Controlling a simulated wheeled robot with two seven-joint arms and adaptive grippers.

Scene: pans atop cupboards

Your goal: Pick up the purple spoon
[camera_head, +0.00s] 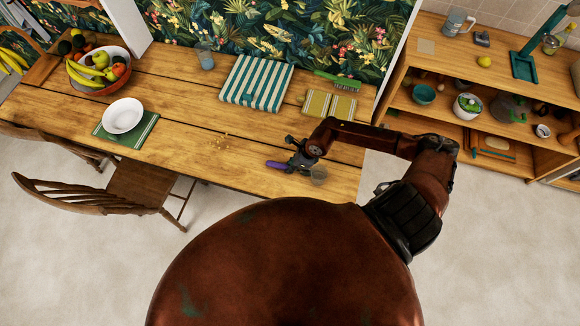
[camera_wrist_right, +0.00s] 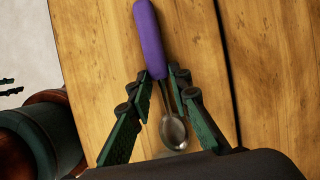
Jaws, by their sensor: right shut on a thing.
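The purple spoon (camera_wrist_right: 150,38) has a purple handle and a metal bowl (camera_wrist_right: 174,131). In the right wrist view it lies lengthwise between the fingers of my right gripper (camera_wrist_right: 162,88), which are shut on it near where the handle meets the metal. In the head view my right gripper (camera_head: 297,160) is over the wooden table, with the purple handle (camera_head: 278,165) sticking out to its left. I cannot tell whether the spoon touches the table. My left gripper is not in view.
A striped teal cloth (camera_head: 256,83), a yellow cloth (camera_head: 329,105) and a green-handled brush (camera_head: 338,81) lie farther back. A white bowl (camera_head: 123,116) is at the left.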

